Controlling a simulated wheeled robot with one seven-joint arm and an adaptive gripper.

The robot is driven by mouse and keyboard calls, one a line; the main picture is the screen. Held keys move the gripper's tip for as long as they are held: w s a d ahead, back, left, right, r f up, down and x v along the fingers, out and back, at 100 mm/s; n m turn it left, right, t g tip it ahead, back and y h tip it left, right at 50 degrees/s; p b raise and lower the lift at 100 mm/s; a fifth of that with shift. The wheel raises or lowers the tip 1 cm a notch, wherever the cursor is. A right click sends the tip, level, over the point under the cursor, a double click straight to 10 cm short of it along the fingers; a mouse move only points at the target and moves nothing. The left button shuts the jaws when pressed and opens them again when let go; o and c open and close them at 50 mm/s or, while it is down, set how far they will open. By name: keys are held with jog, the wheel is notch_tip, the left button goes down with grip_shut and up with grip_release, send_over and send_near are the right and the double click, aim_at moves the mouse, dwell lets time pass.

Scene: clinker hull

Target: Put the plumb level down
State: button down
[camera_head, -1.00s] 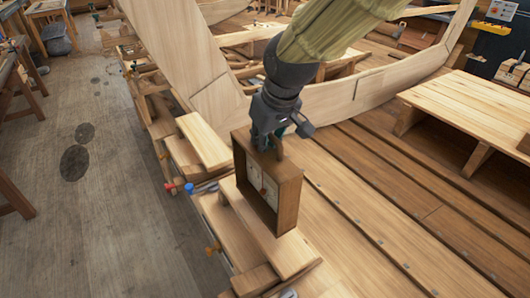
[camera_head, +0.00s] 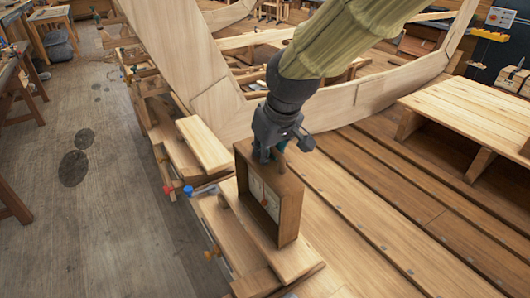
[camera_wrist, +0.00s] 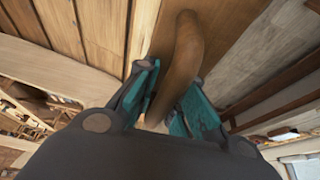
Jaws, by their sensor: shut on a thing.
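The plumb level is a brown wooden box frame (camera_head: 289,207) with a pale face inside and a curved wooden handle on top. It stands upright in the head view, over the front plank of the hull staging. My gripper (camera_head: 270,153) is above it and shut on its handle. In the wrist view the brown handle (camera_wrist: 181,50) runs between the teal finger pads. The level's underside seems at or just above the plank; I cannot tell whether it touches.
A pale plank (camera_head: 204,144) lies behind the level on the staging. Clamps with red and blue ends (camera_head: 188,191) sit left of it. A low slatted wooden platform (camera_head: 475,115) stands at right. Grey floor (camera_head: 110,190) is open at left.

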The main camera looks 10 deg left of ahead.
jog(key=c, duration=1.5)
grip_release()
jog(key=shift+s, duration=0.1)
jog(key=shift+r, duration=0.5)
jog(key=b+v, duration=0.2)
jog(key=v, duration=0.9)
jog(key=shift+d+r, duration=0.1)
jog(key=shift+r, duration=0.25)
